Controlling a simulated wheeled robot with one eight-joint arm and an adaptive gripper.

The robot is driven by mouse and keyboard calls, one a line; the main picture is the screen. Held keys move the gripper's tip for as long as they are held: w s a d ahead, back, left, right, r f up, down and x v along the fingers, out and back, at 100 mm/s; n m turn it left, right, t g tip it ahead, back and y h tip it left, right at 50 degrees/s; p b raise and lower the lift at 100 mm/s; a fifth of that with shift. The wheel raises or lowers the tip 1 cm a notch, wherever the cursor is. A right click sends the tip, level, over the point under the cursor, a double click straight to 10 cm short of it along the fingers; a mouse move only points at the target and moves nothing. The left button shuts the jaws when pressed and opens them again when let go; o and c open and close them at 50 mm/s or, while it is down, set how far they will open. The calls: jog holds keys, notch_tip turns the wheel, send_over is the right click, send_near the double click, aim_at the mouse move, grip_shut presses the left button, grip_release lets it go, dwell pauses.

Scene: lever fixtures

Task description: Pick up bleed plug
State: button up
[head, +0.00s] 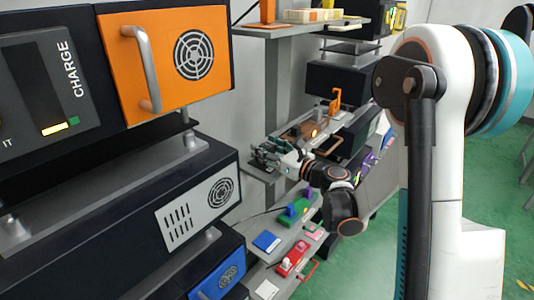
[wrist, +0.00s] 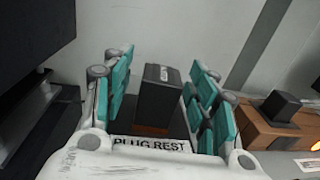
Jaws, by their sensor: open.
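A dark upright block, apparently the bleed plug (wrist: 161,97), stands in the wrist view with small lettering on its top and a brown band at its foot. A label reading PLUG REST (wrist: 150,145) lies just in front of it. My gripper (wrist: 158,80) is open, with teal-padded fingers on the left and right of the block. A gap shows on each side, wider on the left. In the head view my gripper (head: 268,157) is at a grey shelf by the wall, and the plug cannot be made out there.
In the wrist view a brown block (wrist: 262,125) with a dark cap stands to the right, near a glowing orange light. A dark cabinet is at left. In the head view, a lower shelf holds green (head: 293,211), blue (head: 266,241) and red (head: 293,259) fixtures.

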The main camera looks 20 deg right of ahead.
jog(key=shift+s, duration=0.1)
jog(key=shift+c, duration=0.5)
jog(key=c, duration=1.1)
jog(key=shift+r, duration=0.15)
